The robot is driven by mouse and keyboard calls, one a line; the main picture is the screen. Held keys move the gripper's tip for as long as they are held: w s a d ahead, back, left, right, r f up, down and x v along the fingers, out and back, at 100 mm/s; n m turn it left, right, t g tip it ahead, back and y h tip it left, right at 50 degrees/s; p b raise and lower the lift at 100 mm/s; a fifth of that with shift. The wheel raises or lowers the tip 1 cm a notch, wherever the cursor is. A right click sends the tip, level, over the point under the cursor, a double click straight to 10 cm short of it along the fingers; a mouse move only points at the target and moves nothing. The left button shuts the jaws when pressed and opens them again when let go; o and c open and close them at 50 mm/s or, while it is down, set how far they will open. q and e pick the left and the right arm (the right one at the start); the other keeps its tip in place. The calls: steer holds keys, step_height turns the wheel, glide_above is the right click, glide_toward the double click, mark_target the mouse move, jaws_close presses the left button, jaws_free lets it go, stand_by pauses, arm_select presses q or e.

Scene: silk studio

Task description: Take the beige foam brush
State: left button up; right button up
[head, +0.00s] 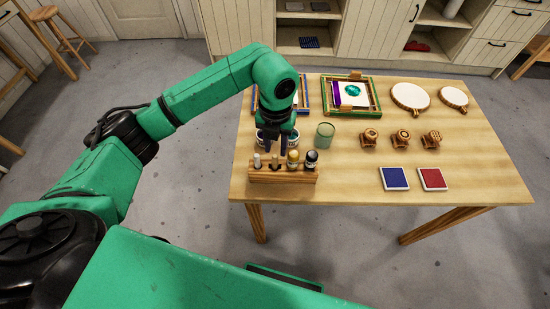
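A wooden rack (283,175) stands at the front left of the table and holds several upright brushes or tools. A pale, beige-looking one (257,161) is at its left end, and a brown one is beside it. A yellow-topped one (293,158) and a black-topped one (311,158) stand at the right. I cannot tell for sure which is the foam brush. My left gripper (275,150) points down just behind and above the left half of the rack. Its dark fingers look apart, with nothing seen between them. My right gripper is not in view.
Round containers (291,139) are partly hidden behind my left gripper. A green glass (325,135) stands to their right. Wooden stamps (401,139), blue (394,179) and red (432,179) pads, a framed screen (375,106) and round hoops (410,97) lie further right. The table's front middle is clear.

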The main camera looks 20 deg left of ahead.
arm_select(q)
step_height(320, 180, down, 5)
steer(key=p, duration=0.2)
steer(key=shift+a+f+p, duration=0.1)
steer(key=shift+p, duration=0.3)
steer(key=shift+f, duration=0.2)
steer(key=shift+w, duration=0.1)
jaws_close()
step_height(320, 180, up, 14)
steer(key=b, duration=0.5)
step_height(320, 180, up, 6)
steer(key=p, duration=0.1)
glide_above(275, 156)
